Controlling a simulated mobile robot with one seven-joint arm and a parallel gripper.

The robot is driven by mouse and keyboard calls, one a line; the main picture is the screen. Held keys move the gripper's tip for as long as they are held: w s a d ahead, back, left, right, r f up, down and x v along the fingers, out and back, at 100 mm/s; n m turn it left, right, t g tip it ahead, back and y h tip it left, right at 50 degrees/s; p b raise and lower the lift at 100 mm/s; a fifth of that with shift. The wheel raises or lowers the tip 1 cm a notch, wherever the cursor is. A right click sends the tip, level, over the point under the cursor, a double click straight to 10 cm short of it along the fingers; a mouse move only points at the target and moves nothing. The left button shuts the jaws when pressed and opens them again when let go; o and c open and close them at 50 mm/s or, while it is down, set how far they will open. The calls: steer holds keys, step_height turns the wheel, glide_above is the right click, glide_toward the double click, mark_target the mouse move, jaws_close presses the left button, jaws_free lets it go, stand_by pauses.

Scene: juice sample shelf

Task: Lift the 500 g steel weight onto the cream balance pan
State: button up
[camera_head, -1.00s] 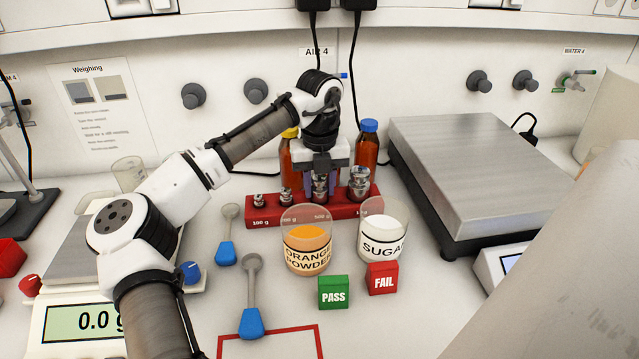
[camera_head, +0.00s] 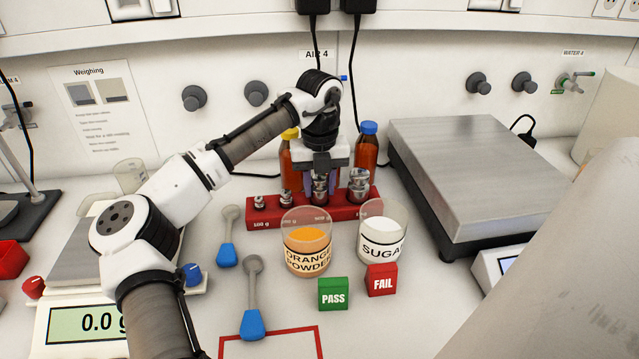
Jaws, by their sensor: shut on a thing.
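The 500 g steel weight (camera_head: 320,193) stands upright in the third place from the left in the red weight block (camera_head: 300,213). My gripper (camera_head: 320,184) points down over the block and is shut on this weight. The weight's lower end is still at the block. The cream balance (camera_head: 45,345) is at the lower left, and its display reads 0.0. Its grey metal pan (camera_head: 85,252) is bare where it shows, but my arm hides its right part.
Jars of orange powder (camera_head: 308,262) and sugar (camera_head: 381,250) stand in front of the block. Brown bottles (camera_head: 368,150) stand behind it. Two blue-handled spoons (camera_head: 252,320) lie between the block and the balance. A large steel-topped scale (camera_head: 470,170) is at right.

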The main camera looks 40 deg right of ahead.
steer(key=shift+r+p, duration=1.05)
steer(key=shift+r, duration=0.1)
